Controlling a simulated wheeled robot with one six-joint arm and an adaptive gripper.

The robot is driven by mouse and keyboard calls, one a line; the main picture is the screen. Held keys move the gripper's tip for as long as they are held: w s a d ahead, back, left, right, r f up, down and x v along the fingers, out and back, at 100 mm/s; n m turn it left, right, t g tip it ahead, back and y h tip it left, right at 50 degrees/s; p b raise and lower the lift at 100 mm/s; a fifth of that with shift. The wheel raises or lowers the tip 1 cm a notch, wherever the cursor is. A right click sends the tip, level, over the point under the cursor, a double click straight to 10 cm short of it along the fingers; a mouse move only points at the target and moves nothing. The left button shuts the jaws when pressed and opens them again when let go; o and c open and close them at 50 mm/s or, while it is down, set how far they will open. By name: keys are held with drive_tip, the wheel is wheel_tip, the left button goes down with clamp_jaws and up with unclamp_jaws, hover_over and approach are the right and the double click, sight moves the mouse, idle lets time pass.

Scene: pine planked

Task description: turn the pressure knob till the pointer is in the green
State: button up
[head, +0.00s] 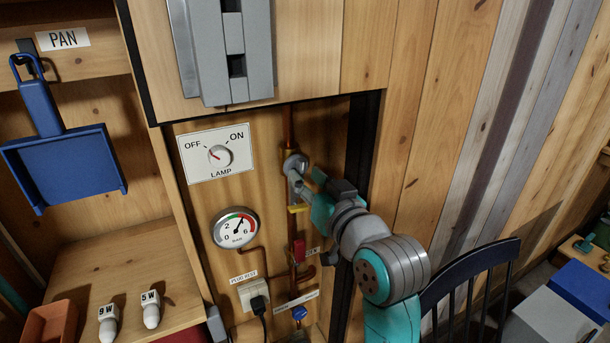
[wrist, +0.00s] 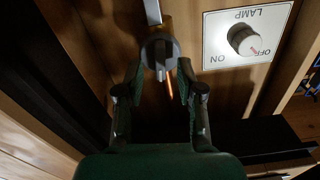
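A grey round knob (head: 295,163) sits on a copper pipe below the cabinet; no label on it is readable. It also shows in the wrist view (wrist: 158,50), with a dark bar across its face. My gripper (head: 308,182) is at this knob. In the wrist view its fingers (wrist: 159,72) are apart, one on each side of the knob's lower part, with no clear contact visible. The round pressure gauge (head: 236,228) has green and red arcs. Its dark pointer leans up and slightly right, near the upper arc; its exact band is too small to tell.
A lamp switch plate (head: 216,153) is left of the knob, its dial near OFF. A yellow handle (head: 298,208), a red handle (head: 299,251) and a blue knob (head: 299,313) sit lower on the pipes. A grey box (head: 222,50) is above. A dark chair (head: 470,285) stands right.

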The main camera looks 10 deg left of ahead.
drive_tip(key=shift+x, duration=0.8)
drive_tip(key=shift+c, duration=0.2)
clamp_jaws()
drive_tip(key=n, duration=0.4)
drive_tip(key=shift+n, duration=2.2)
